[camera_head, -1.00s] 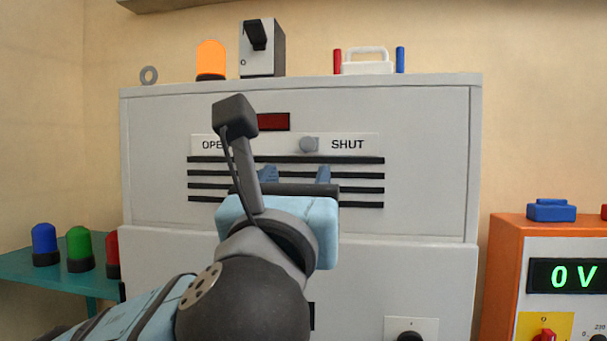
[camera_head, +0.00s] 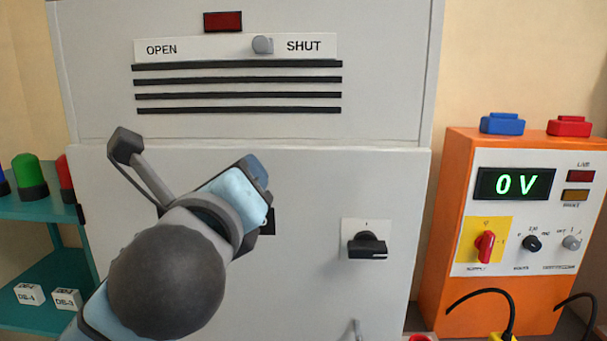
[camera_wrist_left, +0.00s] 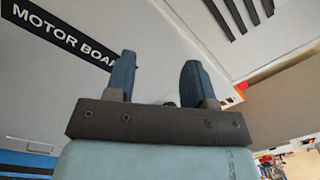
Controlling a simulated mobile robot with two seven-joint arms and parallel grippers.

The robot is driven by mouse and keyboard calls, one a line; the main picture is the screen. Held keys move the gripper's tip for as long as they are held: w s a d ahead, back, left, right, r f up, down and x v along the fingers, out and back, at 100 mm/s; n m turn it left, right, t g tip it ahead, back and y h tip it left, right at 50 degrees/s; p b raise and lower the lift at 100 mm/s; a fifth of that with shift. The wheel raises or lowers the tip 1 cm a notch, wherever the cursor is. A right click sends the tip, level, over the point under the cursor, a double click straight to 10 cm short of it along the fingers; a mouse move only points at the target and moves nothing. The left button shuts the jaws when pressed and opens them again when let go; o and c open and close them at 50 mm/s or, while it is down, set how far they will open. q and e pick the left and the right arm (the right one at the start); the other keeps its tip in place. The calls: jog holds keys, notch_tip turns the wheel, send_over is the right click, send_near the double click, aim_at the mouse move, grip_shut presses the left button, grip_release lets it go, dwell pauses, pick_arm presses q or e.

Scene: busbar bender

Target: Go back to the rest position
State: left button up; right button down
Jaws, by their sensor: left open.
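My left arm comes in from the lower left of the head view. My left gripper (camera_head: 259,172) is in front of the grey cabinet's lower panel (camera_head: 320,185), below the black slots, and is seen largely from behind. In the left wrist view the two blue fingers of my left gripper (camera_wrist_left: 158,82) stand apart with nothing between them. A panel with a black "MOTOR BOA..." label (camera_wrist_left: 62,36) lies beyond the fingers; the rest of the label is hidden. My right gripper is in neither view.
The cabinet carries an OPEN/SHUT strip (camera_head: 210,47) with a grey knob, and a black rotary switch (camera_head: 367,247) right of my gripper. An orange-sided meter box (camera_head: 440,230) reading 0 V stands at the right. A teal shelf (camera_head: 35,209) with coloured lamps stands at the left.

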pick_arm(q)
jog(key=s+a+f+n+g, duration=0.1)
jog(key=a+f+n+g, duration=0.3)
jog(key=f, duration=0.5)
jog(key=a+f+n+g, duration=0.1)
jog(key=f+n, duration=0.4)
jog(key=f, duration=0.4)
jog(key=s+a+f+n+g, duration=0.1)
jog(key=a+f+n+g, duration=0.3)
jog(key=f, duration=0.5)
jog(key=s+a+f+n+g, duration=0.35)
jog(key=s+f+n, duration=0.35)
jog(key=s+f, duration=0.35)
jog(key=s+a+f+n+g, duration=0.3)
jog(key=s+a+f+n, duration=0.2)
jog(key=s+f+n, duration=0.45)
jog(key=w+d+f+m+t+h+p, duration=0.2)
jog(key=w+d+f+t+p, duration=0.4)
jog(key=f+t, duration=0.2)
jog(key=shift+w+d+m, duration=0.15)
jog(key=shift+d+m, duration=0.2)
